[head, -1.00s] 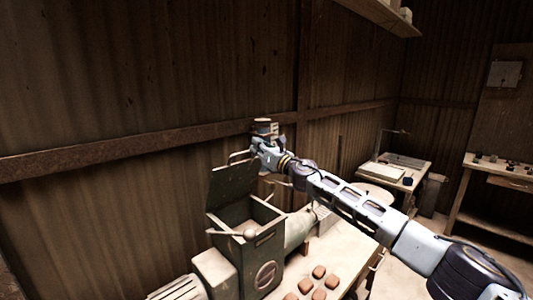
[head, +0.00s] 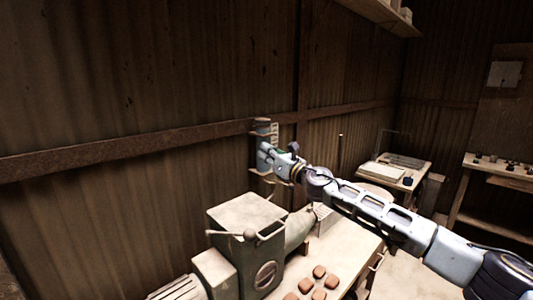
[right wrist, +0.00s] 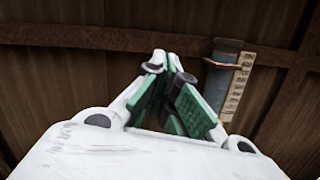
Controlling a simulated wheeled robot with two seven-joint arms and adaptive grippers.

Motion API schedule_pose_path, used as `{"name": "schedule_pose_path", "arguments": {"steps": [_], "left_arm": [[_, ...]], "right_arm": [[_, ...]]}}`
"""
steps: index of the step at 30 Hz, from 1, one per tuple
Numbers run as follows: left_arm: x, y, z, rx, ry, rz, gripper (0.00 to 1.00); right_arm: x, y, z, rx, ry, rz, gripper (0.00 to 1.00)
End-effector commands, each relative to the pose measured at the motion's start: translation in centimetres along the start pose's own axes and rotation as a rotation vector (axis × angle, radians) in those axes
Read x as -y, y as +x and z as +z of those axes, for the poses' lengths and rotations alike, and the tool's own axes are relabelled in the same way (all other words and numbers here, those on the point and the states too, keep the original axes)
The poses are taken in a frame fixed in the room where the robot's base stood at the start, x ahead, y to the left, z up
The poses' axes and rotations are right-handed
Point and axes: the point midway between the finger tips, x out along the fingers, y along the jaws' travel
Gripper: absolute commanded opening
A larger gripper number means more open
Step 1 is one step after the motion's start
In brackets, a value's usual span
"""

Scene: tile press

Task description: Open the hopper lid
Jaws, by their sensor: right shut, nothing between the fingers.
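The hopper (head: 262,258) is a green-grey metal box at the end of the bench in the head view. Its pale lid (head: 246,212) lies flat across the top, so the inside is hidden. A bar with a round knob (head: 249,234) shows at the front of the hopper's top. My right gripper (head: 276,158) is above and behind the hopper, clear of the lid. In the right wrist view the gripper (right wrist: 167,65) has its green-padded fingers together with nothing between them, facing the wall. My left gripper is not in view.
A tube gauge with a scale (head: 274,133) is on the corrugated wall, close behind my right gripper. Several brown tiles (head: 319,271) lie on the bench (head: 343,244). A smaller table (head: 412,178) stands farther back on the right. Space above the lid is clear.

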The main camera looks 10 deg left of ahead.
Motion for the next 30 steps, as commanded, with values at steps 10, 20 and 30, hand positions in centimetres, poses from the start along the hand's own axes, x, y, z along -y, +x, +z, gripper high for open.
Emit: {"name": "schedule_pose_path", "arguments": {"steps": [10, 20, 30], "left_arm": [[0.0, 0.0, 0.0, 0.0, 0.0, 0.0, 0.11], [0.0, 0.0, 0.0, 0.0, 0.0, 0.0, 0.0], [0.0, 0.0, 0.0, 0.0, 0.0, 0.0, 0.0]], "right_arm": [[0.0, 0.0, 0.0, 0.0, 0.0, 0.0, 0.0], [0.1, 0.0, 0.0, 0.002, 0.093, -0.004, 0.0], [3.1, 0.0, 0.9, 0.037, 0.483, -0.064, 0.0]]}}
